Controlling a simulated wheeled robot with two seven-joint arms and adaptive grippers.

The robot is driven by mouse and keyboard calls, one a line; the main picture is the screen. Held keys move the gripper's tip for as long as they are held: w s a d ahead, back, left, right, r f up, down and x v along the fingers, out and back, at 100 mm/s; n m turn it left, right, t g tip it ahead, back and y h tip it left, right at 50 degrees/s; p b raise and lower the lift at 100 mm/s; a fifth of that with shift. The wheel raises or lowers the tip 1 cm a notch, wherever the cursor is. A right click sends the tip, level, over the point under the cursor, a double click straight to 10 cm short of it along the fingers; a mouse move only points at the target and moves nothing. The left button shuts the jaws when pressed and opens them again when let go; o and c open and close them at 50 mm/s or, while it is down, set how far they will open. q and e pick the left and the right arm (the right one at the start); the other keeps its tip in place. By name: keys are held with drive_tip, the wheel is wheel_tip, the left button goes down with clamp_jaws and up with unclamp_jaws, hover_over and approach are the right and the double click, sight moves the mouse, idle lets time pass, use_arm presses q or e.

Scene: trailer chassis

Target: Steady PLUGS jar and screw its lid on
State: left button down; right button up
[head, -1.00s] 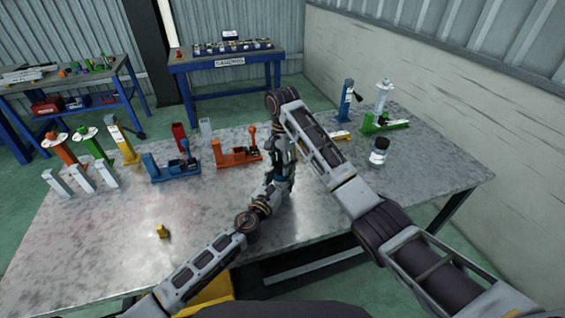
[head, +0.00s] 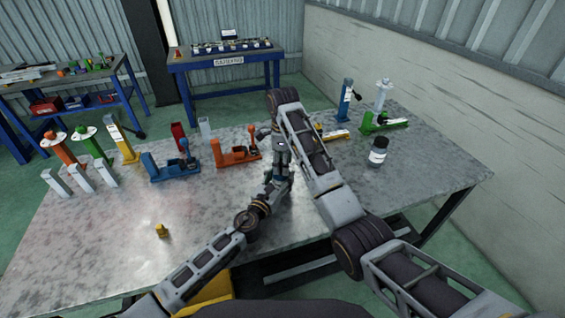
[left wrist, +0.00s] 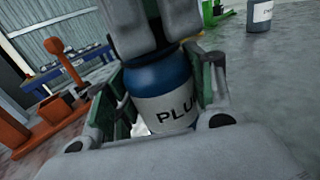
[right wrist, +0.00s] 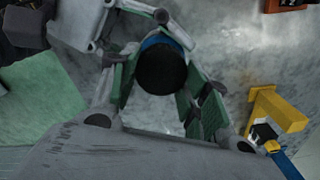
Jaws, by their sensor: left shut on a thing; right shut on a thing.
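The PLUGS jar is blue with a white label, partly readable as "PLU", and stands upright in the left wrist view (left wrist: 160,92). My left gripper (head: 276,183) is shut around the jar's body, its green-padded fingers on both sides. My right gripper (head: 281,163) is directly above, pointing down, and covers the jar's top in the left wrist view. In the right wrist view the round black lid (right wrist: 162,70) sits between the right gripper's green pads, over the jar, whose blue edge shows behind it. The right gripper is shut on the lid. How far the lid is threaded cannot be seen.
Another dark jar with a white label (head: 378,152) stands to the right. Orange (head: 237,158), blue (head: 170,168) and green (head: 383,124) fixtures stand around. The table's (head: 110,250) front left is mostly clear.

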drive_tip(key=o, duration=0.8)
drive_tip(key=shift+n, duration=0.5)
